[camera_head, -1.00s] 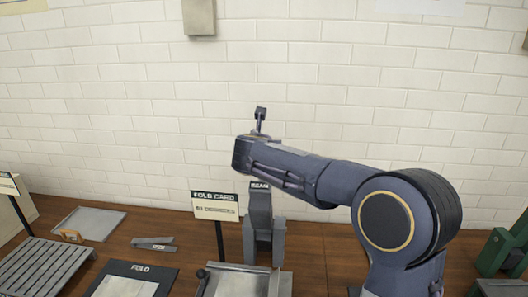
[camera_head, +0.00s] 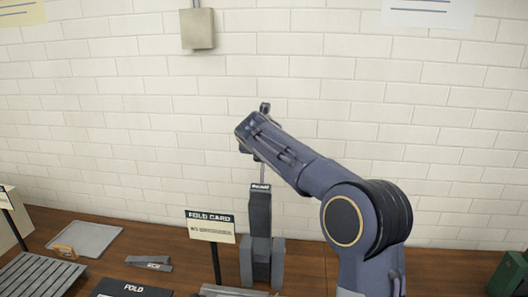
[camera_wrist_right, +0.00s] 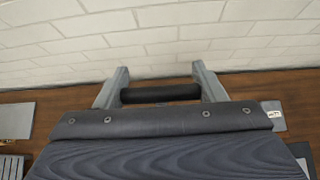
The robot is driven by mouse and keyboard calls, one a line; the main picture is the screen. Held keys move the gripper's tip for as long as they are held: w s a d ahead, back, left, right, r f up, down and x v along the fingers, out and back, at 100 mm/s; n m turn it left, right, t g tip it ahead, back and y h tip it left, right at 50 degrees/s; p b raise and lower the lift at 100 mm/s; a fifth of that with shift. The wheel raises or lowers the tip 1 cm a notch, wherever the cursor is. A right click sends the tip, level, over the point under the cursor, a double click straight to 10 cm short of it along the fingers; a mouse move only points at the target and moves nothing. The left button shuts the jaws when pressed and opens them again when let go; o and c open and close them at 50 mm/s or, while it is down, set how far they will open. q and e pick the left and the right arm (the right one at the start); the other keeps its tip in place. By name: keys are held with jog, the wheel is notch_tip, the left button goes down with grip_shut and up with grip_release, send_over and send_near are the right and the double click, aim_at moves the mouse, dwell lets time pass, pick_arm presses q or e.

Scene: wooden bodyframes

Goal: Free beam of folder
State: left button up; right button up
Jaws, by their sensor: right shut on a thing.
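My right gripper (camera_head: 262,112) is at the end of my right arm, which reaches in from the right in front of the wall. In the wrist view it (camera_wrist_right: 160,92) is shut on a black bar (camera_wrist_right: 162,94) that spans between its two grey fingers. In the head view a thin pale rod (camera_head: 262,174) shows between the hand and the dark upright labelled piece (camera_head: 260,215), which stands on the bench between grey blocks. The label is too small to read surely. The folder's pale bed (camera_head: 235,292) shows only at the bottom edge. My left gripper is out of view.
A FOLD CARD sign (camera_head: 210,226) stands just left of the upright piece. A FOLD board (camera_head: 130,290), a grey tray (camera_head: 85,239), a small labelled plate (camera_head: 150,263) and a slatted rack (camera_head: 40,275) lie further left. A green thing (camera_head: 510,275) stands far right.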

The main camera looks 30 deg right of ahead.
jog(key=o, duration=1)
jog(key=shift+f, duration=0.75)
jog(key=shift+c, duration=0.2)
jog(key=o, duration=0.4)
jog(key=shift+w+d, duration=0.15)
jog(key=shift+d, duration=0.05)
jog(key=shift+b+v, duration=0.8)
jog(key=shift+v, duration=3.45)
jog(key=shift+w, duration=0.15)
jog(key=s+f+m+g+y+b, duration=0.1)
jog(key=s+f+m+y, duration=0.1)
jog(key=s+f+m, duration=0.3)
jog(key=s+f+m+y, duration=0.15)
jog(key=s+m, duration=0.25)
jog(key=s, duration=0.4)
jog(key=s+f+m+g+y+b, duration=0.1)
jog(key=s+f+m+y, duration=0.1)
jog(key=s+f+m, duration=0.3)
jog(key=s+a+f+m+y, duration=0.1)
jog(key=s+a+f+m, duration=0.2)
jog(key=s, duration=0.4)
jog(key=s+a+f+m+y, duration=0.2)
jog(key=s+a+f+m, duration=0.2)
jog(key=s+f+m, duration=0.2)
jog(key=s+a+f+m+g+y, duration=0.1)
jog(key=s+a+f+m, duration=0.2)
jog(key=s+m, duration=0.5)
jog(key=shift+a+f+b, duration=0.25)
jog(key=shift+f+b, duration=0.15)
jog(key=shift+f, duration=0.25)
